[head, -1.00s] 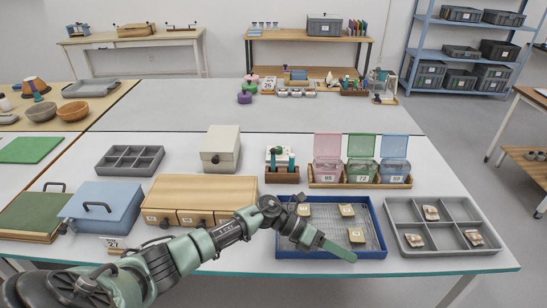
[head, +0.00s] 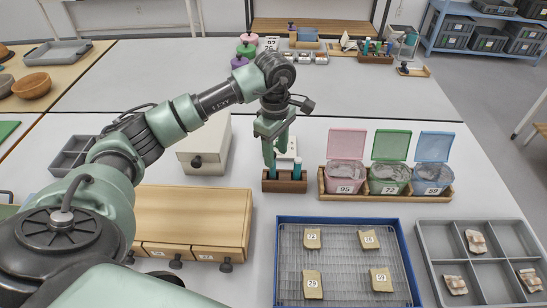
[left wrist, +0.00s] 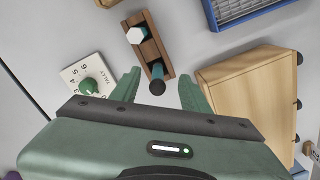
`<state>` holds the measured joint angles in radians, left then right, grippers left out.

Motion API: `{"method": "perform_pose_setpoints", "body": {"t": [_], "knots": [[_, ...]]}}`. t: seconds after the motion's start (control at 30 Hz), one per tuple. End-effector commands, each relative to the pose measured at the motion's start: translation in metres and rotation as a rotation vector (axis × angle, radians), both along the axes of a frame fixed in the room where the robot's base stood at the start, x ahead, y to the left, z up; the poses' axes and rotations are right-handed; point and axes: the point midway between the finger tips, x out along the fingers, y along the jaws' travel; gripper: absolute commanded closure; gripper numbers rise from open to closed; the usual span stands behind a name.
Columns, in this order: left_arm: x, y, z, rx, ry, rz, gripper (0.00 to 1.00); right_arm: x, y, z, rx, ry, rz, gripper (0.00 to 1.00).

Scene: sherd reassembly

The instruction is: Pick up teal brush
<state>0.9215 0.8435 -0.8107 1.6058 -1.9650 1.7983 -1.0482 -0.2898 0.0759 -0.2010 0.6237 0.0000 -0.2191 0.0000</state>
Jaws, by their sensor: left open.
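A small wooden rack (head: 285,186) stands mid-table and holds two upright teal-handled items. The left one (head: 272,171) is under my left gripper (head: 275,152), and the right one (head: 297,168) stands at the rack's other end. I cannot tell from the head view which is the brush. My left gripper points down, open and empty, just above the rack's left end. In the left wrist view the rack (left wrist: 150,46) shows a white hexagonal top (left wrist: 135,35) at one end and a dark round top (left wrist: 157,87) between my open fingertips (left wrist: 158,84). My right gripper is not in view.
A tally board (left wrist: 88,80) with a green knob stands beside the rack. Lidded bins (head: 388,180) stand to the right, a cream box (head: 205,150) and wooden drawers (head: 195,215) to the left. A blue tray (head: 345,219) with tagged sherds lies in front.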

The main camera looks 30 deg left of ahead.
Motion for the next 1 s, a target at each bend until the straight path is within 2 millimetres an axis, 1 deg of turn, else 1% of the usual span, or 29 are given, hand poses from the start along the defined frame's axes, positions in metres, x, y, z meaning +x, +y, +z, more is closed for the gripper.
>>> {"method": "perform_pose_setpoints", "body": {"t": [0.07, 0.13, 0.3, 0.37, 0.53, 0.6, 0.7, 0.97, 1.0], "knots": [[0.000, 0.005, 0.001, 0.021, -0.002, -0.005, 0.54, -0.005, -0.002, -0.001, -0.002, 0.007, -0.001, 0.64], [-0.001, 0.006, -0.003, 0.027, -0.001, -0.007, 0.54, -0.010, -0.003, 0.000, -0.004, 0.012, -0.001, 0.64], [-0.001, 0.006, -0.022, 0.026, 0.000, -0.008, 0.54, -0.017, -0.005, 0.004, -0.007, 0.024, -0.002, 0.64], [-0.001, 0.007, -0.028, 0.025, 0.000, -0.007, 0.54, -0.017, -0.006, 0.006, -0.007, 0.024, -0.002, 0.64], [-0.002, 0.011, -0.053, 0.025, 0.002, -0.006, 0.54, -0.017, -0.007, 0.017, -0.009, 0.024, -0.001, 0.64], [-0.002, 0.010, -0.064, 0.024, 0.000, -0.007, 0.54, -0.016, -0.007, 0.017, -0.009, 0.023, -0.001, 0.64], [-0.001, 0.011, -0.072, 0.025, -0.001, -0.007, 0.54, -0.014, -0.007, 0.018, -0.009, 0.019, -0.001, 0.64], [-0.001, 0.011, -0.075, 0.025, -0.003, -0.007, 0.54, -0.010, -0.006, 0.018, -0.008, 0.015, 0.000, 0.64], [-0.001, 0.011, -0.075, 0.025, -0.003, -0.007, 0.65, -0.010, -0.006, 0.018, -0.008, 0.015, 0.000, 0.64]]}}
